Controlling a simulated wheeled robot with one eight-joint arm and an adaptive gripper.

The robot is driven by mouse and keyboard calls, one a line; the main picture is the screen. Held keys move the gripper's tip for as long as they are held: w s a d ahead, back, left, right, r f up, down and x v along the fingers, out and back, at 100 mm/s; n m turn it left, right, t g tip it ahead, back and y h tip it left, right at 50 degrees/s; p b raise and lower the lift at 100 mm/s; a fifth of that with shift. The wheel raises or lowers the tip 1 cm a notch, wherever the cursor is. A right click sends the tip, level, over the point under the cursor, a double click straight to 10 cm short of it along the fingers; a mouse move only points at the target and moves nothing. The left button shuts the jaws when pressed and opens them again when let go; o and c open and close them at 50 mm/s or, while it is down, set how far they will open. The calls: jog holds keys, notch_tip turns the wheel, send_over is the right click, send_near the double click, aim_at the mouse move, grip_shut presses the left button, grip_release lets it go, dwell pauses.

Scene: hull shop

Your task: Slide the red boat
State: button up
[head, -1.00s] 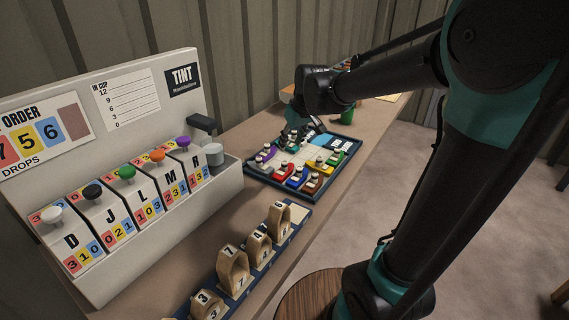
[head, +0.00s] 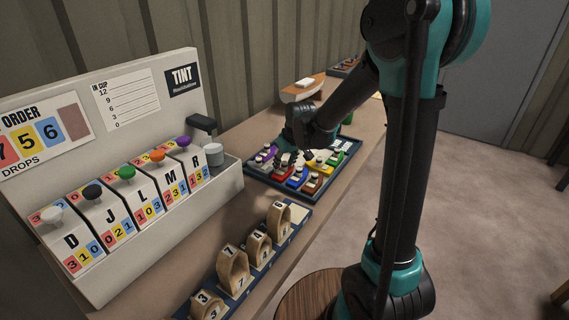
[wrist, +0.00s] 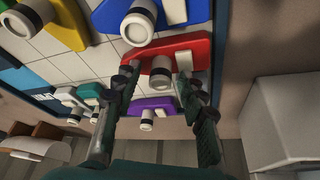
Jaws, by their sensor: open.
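The red boat (wrist: 143,58) shows in the wrist view, with a black-banded white funnel (wrist: 160,75) and a pale block on its deck. In the head view the red boat (head: 283,173) lies on the board (head: 335,178), left of the blue boat. My gripper (wrist: 165,78) is open, its two fingers reaching to either side of the red boat's funnel. Whether the fingers touch the boat cannot be told. In the head view my gripper (head: 300,150) is over the board, its fingertips largely hidden.
The blue boat (wrist: 110,16) lies close beside the red boat, and the purple boat (wrist: 155,104) lies on its other side. A yellow boat (wrist: 67,22) is also near. The tint machine (head: 238,190) stands left of the board. Numbered wooden pieces (head: 235,275) stand in front.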

jog(key=shift+c, duration=0.5)
grip_shut()
jog(key=w+d, duration=0.5)
jog(key=w, duration=0.3)
jog(key=w+d, duration=0.6)
jog(key=w, duration=0.3)
jog(key=w+d, duration=0.6)
jog(key=w, duration=0.3)
jog(key=shift+w+d, duration=0.15)
jog(key=shift+d, duration=0.05)
jog(key=shift+o, duration=0.5)
grip_release()
jog(key=shift+r, duration=0.1)
